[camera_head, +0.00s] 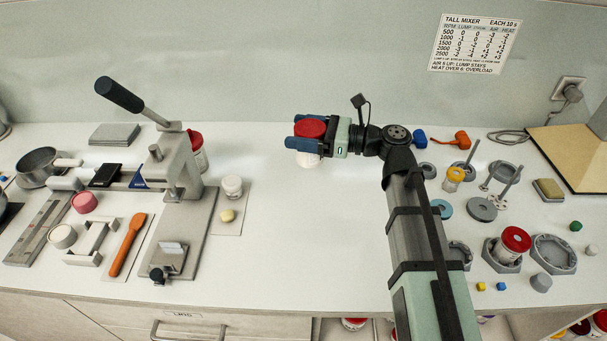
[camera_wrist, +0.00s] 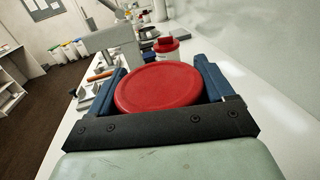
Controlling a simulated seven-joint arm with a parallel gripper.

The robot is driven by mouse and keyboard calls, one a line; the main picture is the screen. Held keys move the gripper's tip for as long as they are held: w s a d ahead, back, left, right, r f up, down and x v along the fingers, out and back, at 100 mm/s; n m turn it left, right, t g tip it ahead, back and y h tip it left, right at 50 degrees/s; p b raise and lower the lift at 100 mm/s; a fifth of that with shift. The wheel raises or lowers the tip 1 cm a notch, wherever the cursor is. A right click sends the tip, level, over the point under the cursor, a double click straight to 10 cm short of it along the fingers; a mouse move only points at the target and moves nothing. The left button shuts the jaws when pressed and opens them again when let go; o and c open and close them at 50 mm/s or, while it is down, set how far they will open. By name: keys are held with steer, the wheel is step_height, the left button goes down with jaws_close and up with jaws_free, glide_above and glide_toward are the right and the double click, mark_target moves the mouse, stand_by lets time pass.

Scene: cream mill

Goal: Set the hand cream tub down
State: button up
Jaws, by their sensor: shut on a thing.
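The hand cream tub (camera_head: 310,128) has a red lid and a white body. My gripper (camera_head: 296,133) is shut on it, with one blue finger on each side. In the head view the tub is over the clear middle of the white counter, lid up. I cannot tell whether its base touches the counter. In the wrist view the red lid (camera_wrist: 159,88) fills the space between the fingers, and the body below it is hidden.
A lever press (camera_head: 180,165) stands to the left, with a small white jar (camera_head: 232,186) beside it. Another red-lidded tub (camera_head: 515,240) sits in a grey holder at the right. The counter's middle (camera_head: 295,230) is clear.

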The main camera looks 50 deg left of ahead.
steer(key=w+a, duration=0.2)
steer(key=a, duration=0.3)
steer(key=shift+d+f, duration=0.15)
steer(key=shift+f, duration=2.25)
steer(key=shift+d+f, duration=0.15)
steer(key=shift+f, duration=2.25)
steer(key=shift+f, duration=0.15)
steer(key=o, duration=1.1)
steer(key=shift+w+d, duration=0.15)
steer(key=shift+w, duration=0.05)
steer(key=v, duration=1.1)
steer(key=shift+w+d, duration=0.15)
steer(key=shift+d, duration=0.1)
